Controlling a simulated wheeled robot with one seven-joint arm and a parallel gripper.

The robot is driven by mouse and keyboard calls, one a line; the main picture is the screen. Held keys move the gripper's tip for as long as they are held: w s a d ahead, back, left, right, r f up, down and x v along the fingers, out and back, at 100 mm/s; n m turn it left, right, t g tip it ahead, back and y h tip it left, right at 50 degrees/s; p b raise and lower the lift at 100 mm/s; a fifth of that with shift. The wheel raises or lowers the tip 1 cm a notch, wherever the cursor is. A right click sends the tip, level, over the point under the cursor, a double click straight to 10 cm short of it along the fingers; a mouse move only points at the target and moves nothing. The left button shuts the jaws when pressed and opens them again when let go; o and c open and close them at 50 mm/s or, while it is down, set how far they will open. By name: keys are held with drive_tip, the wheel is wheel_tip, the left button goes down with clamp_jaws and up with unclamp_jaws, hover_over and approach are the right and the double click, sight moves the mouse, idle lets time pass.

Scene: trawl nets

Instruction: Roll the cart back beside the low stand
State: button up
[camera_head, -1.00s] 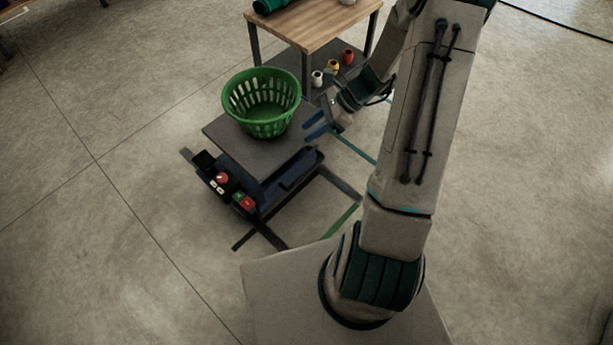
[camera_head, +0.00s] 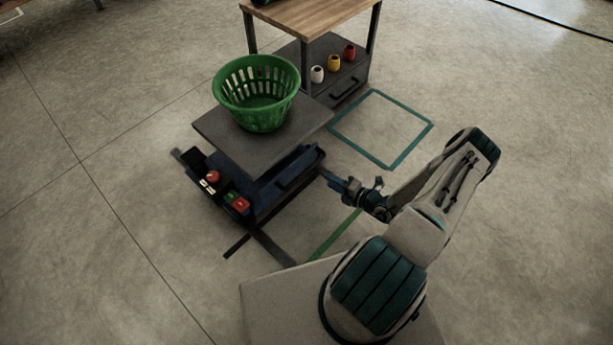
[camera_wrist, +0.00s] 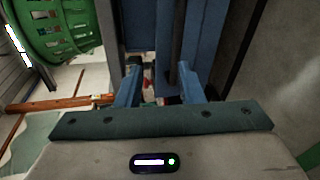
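The likely cart (camera_head: 212,122) has a flat grey top, a dark blue body and a dark handle bar (camera_head: 298,172) on its near right side. A green slatted basket (camera_head: 258,122) stands upright on its top. My gripper (camera_head: 338,184) is low at the cart's right side, by the handle bar. In the wrist view its two blue fingers (camera_wrist: 160,88) are apart, with a dark bar between or just beyond them. Contact is unclear.
A teal floor square (camera_head: 381,129) lies empty right of the cart. White, yellow and red jars (camera_head: 334,63) stand on the low stand. The wooden-topped table (camera_head: 310,18) is behind. Floor on the right is clear.

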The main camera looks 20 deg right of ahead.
sight(306, 169)
drive_tip(key=w+a+f+b, duration=0.1)
drive_tip(key=w+a+f, duration=0.1)
drive_tip(key=w, duration=0.1)
drive_tip(key=w+a+f+m+b, duration=0.1)
drive_tip(key=w+a+f+b, duration=0.1)
drive_tip(key=w, duration=0.2)
drive_tip(key=w+a+f+m+h+b, duration=0.1)
drive_tip(key=w+a+f, duration=0.1)
drive_tip(key=w, duration=0.2)
drive_tip(key=shift+w+a+t, duration=0.1)
drive_tip(key=shift+a+t, duration=0.15)
drive_tip(key=shift+t, duration=0.15)
clamp_jaws()
